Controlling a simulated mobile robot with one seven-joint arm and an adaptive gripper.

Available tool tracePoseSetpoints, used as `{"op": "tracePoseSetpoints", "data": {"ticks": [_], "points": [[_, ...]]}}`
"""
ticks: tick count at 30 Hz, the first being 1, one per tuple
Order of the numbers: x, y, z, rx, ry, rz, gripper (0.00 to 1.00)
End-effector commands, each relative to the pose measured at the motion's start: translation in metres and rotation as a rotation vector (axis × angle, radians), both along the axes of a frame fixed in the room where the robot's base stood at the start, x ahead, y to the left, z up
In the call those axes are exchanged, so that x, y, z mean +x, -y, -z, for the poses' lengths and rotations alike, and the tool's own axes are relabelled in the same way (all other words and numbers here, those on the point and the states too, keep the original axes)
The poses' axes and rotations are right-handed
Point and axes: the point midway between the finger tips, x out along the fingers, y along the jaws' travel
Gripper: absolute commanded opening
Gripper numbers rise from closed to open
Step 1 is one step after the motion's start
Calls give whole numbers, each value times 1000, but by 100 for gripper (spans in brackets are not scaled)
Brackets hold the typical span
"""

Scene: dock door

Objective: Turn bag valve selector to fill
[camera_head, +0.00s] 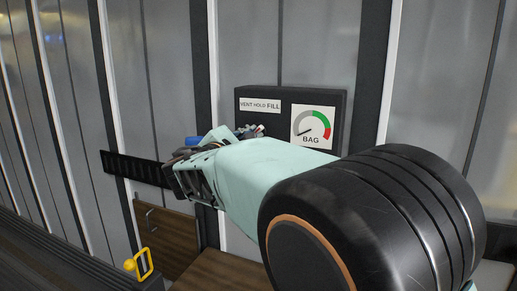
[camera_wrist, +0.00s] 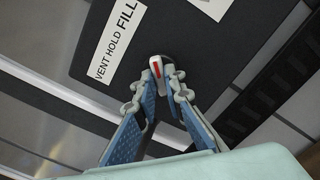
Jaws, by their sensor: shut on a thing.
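The bag valve selector (camera_wrist: 156,67) is a small pale lever with a red mark, on a dark panel. In the wrist view its tip points toward the top of the picture, on the FILL side of the label (camera_wrist: 119,39) reading VENT HOLD FILL. I cannot tell its exact setting. My gripper (camera_wrist: 155,80) has its blue-padded fingers closed on both sides of the lever. In the head view my gripper (camera_head: 250,131) is at the panel, and my arm hides the selector's lower part.
The dark panel box (camera_head: 285,97) carries the label and a BAG gauge (camera_head: 313,126), whose needle points lower left, outside the green and red bands. Ribbed grey door panels surround it. A dark slotted rail (camera_head: 133,168), a brown wooden board (camera_head: 168,235) and a yellow handle (camera_head: 143,263) lie left and below.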

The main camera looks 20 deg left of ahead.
Motion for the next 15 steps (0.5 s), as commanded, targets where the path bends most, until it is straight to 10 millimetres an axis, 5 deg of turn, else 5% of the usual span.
{"op": "tracePoseSetpoints", "data": {"ticks": [15], "points": [[0, 0, 0, 121, 8, 0, 0]]}}
